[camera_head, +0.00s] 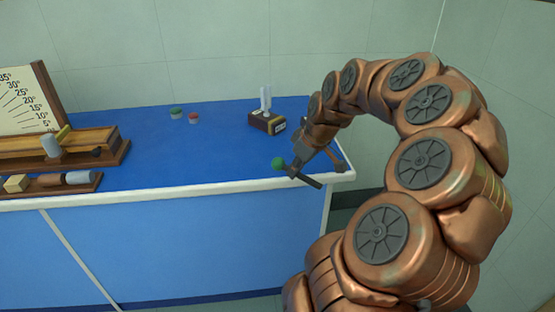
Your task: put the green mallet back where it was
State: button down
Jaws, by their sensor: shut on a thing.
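The green mallet (278,164) shows as a round green head just left of my gripper, close to the front right part of the blue bench. My gripper (298,165) is shut on the mallet at the end of my copper-coloured arm. Most of the mallet's handle is hidden or hard to tell from the dark fingers. A small brown-orange piece (337,161) stands at the bench's right end, partly behind the gripper; I cannot tell its full shape.
The blue bench (220,150) has a pale front edge. A dark box with upright pale prongs (266,121) stands behind the gripper. A wooden ramp (85,150) and block tray (50,185) are left; the bench middle is clear.

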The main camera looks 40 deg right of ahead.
jog(key=w+d+p, duration=0.1)
jog(key=w, duration=0.3)
jog(key=w+d, duration=0.2)
jog(key=w, duration=0.2)
jog(key=w+d+f+p, duration=0.1)
jog(key=w+d, duration=0.1)
jog(key=w, duration=0.2)
jog(key=shift+f+p, duration=0.1)
jog(key=shift+p, duration=0.25)
jog(key=shift+f+p, duration=0.55)
jog(key=shift+f, duration=1.25)
jog(key=shift+f, duration=0.15)
jog(key=c, duration=1.2)
grip_release()
jog(key=shift+o, duration=0.2)
